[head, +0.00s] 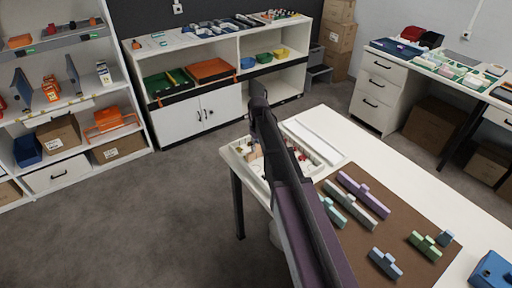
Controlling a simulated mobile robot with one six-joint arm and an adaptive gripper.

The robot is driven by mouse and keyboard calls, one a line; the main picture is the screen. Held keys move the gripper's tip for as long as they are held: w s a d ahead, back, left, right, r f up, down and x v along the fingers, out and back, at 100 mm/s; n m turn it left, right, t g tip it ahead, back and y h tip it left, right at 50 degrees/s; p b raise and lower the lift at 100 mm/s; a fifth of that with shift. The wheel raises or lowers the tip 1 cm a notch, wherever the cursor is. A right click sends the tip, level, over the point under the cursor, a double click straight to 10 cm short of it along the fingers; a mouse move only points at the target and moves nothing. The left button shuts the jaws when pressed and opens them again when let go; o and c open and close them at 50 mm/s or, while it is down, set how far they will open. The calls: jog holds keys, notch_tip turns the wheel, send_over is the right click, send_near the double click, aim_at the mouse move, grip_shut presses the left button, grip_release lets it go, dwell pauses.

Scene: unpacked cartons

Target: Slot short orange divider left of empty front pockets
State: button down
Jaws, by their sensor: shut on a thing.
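A white tray (240,160) with small items in its pockets stands at the far left end of the white table. My dark arm crosses the picture in front of it and hides its middle, so I cannot tell which pockets are empty. No short orange divider can be made out on the table. A brown mat (400,257) holds several other dividers: a purple one (363,195), a pale grey one (349,205), a green one (425,245) and a blue-grey one (385,263).
A flat white panel (318,139) lies beside the tray. A blue box (492,270) stands at the table's right edge. Shelves (75,105) and a cabinet (192,122) line the back. Grey floor (150,215) is clear left of the table.

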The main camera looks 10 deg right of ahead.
jog(key=shift+f+b, duration=0.9)
jog(key=shift+f, duration=0.1)
jog(key=shift+f, duration=0.15)
jog(key=shift+c, duration=1.3)
grip_release()
jog(key=shift+w, duration=0.1)
jog(key=s+m, duration=0.1)
jog(key=s, duration=0.6)
jog(key=s+m, duration=0.2)
jog(key=s, duration=0.5)
jog(key=s+a+m, duration=0.1)
jog(key=s, duration=0.6)
jog(key=shift+s+r+t, duration=0.1)
jog(key=shift+r+t, duration=0.2)
jog(key=shift+t, duration=0.1)
notch_tip(320, 180, up, 6)
jog(key=s+p, duration=0.2)
jog(key=p, duration=0.4)
jog(key=shift+g, duration=0.4)
